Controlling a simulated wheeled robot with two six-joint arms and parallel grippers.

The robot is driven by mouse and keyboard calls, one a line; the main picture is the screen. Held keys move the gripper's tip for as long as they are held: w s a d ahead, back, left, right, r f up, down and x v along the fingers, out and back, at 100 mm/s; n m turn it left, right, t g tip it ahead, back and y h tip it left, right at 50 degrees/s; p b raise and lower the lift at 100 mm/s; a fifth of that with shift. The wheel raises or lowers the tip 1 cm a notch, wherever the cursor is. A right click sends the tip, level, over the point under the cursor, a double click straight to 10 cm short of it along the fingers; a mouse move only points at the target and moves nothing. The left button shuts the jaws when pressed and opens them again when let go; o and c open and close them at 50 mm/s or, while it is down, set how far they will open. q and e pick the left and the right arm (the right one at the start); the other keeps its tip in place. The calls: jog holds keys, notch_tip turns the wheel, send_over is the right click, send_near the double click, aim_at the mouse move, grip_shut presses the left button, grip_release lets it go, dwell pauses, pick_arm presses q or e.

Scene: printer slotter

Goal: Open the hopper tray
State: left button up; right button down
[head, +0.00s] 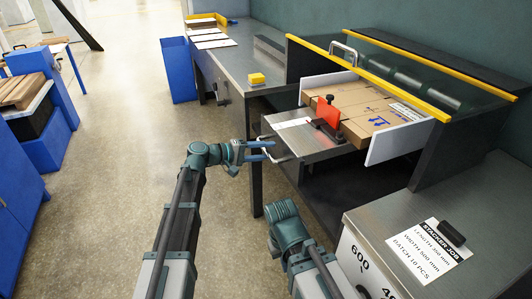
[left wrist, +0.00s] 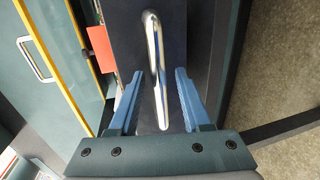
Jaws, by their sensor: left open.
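The hopper tray (head: 322,151) is a grey metal tray at the front of the machine, with a bent chrome handle (head: 285,158) on its front. Flat cardboard (head: 375,112) lies behind it between white side plates. My left gripper (head: 268,151) is open at the handle. In the left wrist view, the chrome handle (left wrist: 156,65) shows between the two spread blue fingers (left wrist: 160,98), with a gap on each side. I cannot tell how deep it sits between them. My right gripper is out of view; only part of that arm shows.
A red upright piece (head: 328,111) with a dark clamp stands on the tray. A metal counter (head: 226,62) with a yellow block (head: 257,78) is at left, and a labelled cabinet (head: 470,215) at right.

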pick_arm(q)
jog(key=shift+d, duration=0.1)
grip_shut()
dwell(1.5)
